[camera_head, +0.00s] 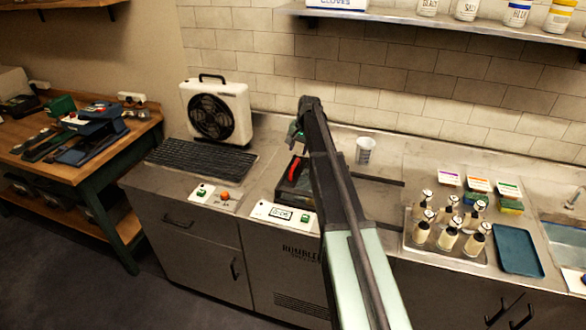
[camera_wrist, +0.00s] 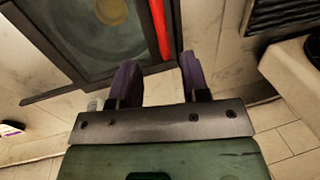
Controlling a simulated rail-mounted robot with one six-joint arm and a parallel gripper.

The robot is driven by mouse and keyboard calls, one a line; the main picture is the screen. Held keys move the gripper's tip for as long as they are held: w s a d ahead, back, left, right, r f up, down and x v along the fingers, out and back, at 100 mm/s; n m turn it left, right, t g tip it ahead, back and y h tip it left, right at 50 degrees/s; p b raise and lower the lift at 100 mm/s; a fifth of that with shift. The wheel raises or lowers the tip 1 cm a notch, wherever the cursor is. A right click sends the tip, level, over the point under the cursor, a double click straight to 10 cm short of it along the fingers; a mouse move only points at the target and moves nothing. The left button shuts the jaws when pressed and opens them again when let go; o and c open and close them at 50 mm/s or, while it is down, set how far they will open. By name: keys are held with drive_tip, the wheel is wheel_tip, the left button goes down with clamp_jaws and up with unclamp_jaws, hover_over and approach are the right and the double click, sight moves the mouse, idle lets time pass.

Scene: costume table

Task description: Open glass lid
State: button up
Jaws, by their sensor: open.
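The glass lid (camera_wrist: 75,28) is a dark-framed pane with a red handle (camera_wrist: 159,27) along one edge. A round yellowish shape shows dimly through the glass. In the head view the red handle (camera_head: 294,169) shows on the counter just left of my arm, and my arm hides much of the lid. My gripper (camera_wrist: 158,64) is open, its two purple-dark fingers apart with nothing seen between them. The fingertips point toward the handle's near end, and contact cannot be told.
A fan (camera_head: 217,112) and a black grate (camera_head: 201,158) are left of the lid. A control panel (camera_head: 283,214) is in front. A pale cup (camera_head: 365,150) stands behind, right of my arm. A tray of bottles (camera_head: 451,249) and a blue tray (camera_head: 519,250) are farther right.

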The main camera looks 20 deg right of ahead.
sight(294, 165)
drive_tip(key=f+b, duration=0.4)
drive_tip(key=f, duration=0.1)
drive_tip(key=w+a+f+b, duration=0.1)
drive_tip(key=f+b, duration=0.1)
drive_tip(key=f, duration=0.1)
drive_tip(key=shift+a+f+b, duration=0.1)
drive_tip(key=shift+b, duration=0.2)
drive_tip(key=shift+r, duration=0.2)
drive_tip(key=shift+c, duration=0.3)
clamp_jaws()
